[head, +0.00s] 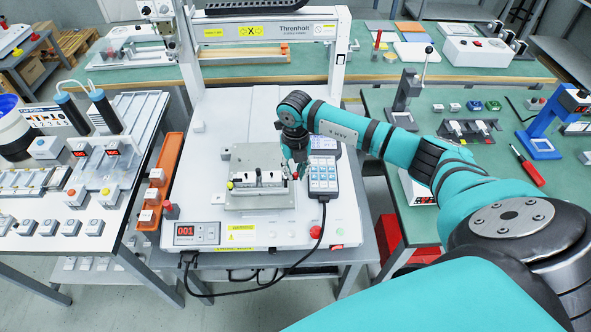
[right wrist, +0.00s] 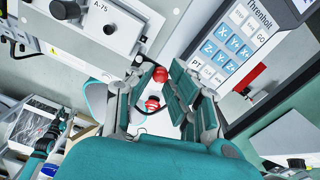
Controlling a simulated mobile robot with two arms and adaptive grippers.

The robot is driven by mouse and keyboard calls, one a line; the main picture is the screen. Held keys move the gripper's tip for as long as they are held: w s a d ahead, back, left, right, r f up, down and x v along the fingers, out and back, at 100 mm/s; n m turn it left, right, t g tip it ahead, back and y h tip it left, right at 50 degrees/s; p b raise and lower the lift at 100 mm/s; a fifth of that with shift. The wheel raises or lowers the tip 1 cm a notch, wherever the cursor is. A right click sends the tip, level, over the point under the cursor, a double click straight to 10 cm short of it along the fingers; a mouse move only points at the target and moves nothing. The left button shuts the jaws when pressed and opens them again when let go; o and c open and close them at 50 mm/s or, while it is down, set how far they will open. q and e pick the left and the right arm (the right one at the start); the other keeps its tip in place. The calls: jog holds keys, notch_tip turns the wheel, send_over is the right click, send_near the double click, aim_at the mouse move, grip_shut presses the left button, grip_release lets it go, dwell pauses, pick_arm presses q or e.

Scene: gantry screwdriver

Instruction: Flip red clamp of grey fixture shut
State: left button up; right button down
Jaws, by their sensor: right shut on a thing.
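The grey fixture (head: 240,162) stands on the gantry machine's white bed and holds a pale part with dark round features (head: 258,180). In the right wrist view the fixture (right wrist: 105,20) fills the upper left. The red clamp tip (right wrist: 160,74) is a round red knob at the fixture's edge; in the head view it is a small red spot (head: 295,176) on the fixture's right side. My right gripper (head: 297,168) is over that side, its teal fingers shut around the red knob. The clamp's lever is mostly hidden by the fingers. My left gripper is not in view.
A keypad pendant (head: 323,178) stands close right of my right gripper, its cable running down the front. A red button (head: 315,232) and a display (head: 197,233) are on the front panel. A orange tray (head: 168,165) lies left. The gantry frame (head: 338,70) rises behind.

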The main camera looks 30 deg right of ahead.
aim_at(286, 186)
jog(key=shift+m, duration=0.3)
jog(key=m, duration=0.2)
jog(key=m+p, duration=0.1)
jog(key=m, duration=0.1)
jog(key=shift+s+a+r, duration=0.1)
jog(key=shift+s+a, duration=0.25)
jog(key=m, duration=0.2)
jog(key=a+m+p, duration=0.1)
jog(key=m, duration=0.1)
jog(key=shift+s, duration=0.2)
jog(key=m+p, duration=0.1)
jog(key=m, duration=0.1)
jog(key=a+m+p, duration=0.1)
jog(key=m, duration=0.2)
jog(key=shift+w+a+m+p, duration=0.1)
jog(key=shift+a+m+p, duration=0.2)
jog(key=shift+m, duration=0.75)
jog(key=shift+w+a+m+p, duration=0.1)
jog(key=shift+a+m+p, duration=0.2)
jog(key=shift+m, duration=0.75)
jog(key=c, duration=1.2)
grip_release()
jog(key=shift+c, duration=0.2)
